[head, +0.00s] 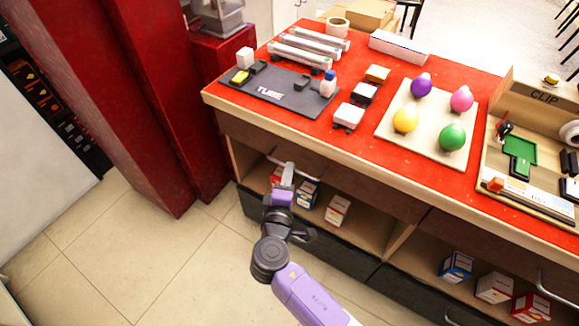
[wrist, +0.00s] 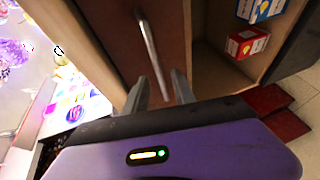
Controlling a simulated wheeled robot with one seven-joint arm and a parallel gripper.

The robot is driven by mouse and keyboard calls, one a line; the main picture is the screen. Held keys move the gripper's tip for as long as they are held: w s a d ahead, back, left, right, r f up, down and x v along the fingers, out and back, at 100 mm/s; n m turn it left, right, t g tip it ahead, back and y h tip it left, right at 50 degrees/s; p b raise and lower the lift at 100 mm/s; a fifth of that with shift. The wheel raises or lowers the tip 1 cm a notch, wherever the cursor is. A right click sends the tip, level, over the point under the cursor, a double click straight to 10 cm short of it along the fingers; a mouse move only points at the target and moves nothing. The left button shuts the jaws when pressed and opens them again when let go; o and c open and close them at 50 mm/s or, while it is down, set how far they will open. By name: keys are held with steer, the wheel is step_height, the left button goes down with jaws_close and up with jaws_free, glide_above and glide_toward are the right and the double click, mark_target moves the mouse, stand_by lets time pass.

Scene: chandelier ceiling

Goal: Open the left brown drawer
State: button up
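The left brown drawer (head: 365,190) is a dark brown front under the red counter top, and it looks shut. It also shows in the wrist view (wrist: 105,30), with a long silver bar handle (wrist: 152,50). My gripper (head: 287,172) is at this drawer's front, near the handle, and partly hides it in the head view. In the wrist view my gripper (wrist: 160,82) is open, its two grey fingers apart. One end of the handle appears between the fingers. I cannot tell whether they touch it.
An open shelf below the drawer holds small boxes, including a red-and-white box (head: 338,210). Another drawer with a handle (head: 555,287) is at the right. The red counter top (head: 300,117) carries a dark tool mat and colored balls. A red column (head: 150,100) stands left; tiled floor (head: 130,260) is clear.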

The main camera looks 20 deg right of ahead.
steer(key=shift+x, duration=1.85)
jaws_close()
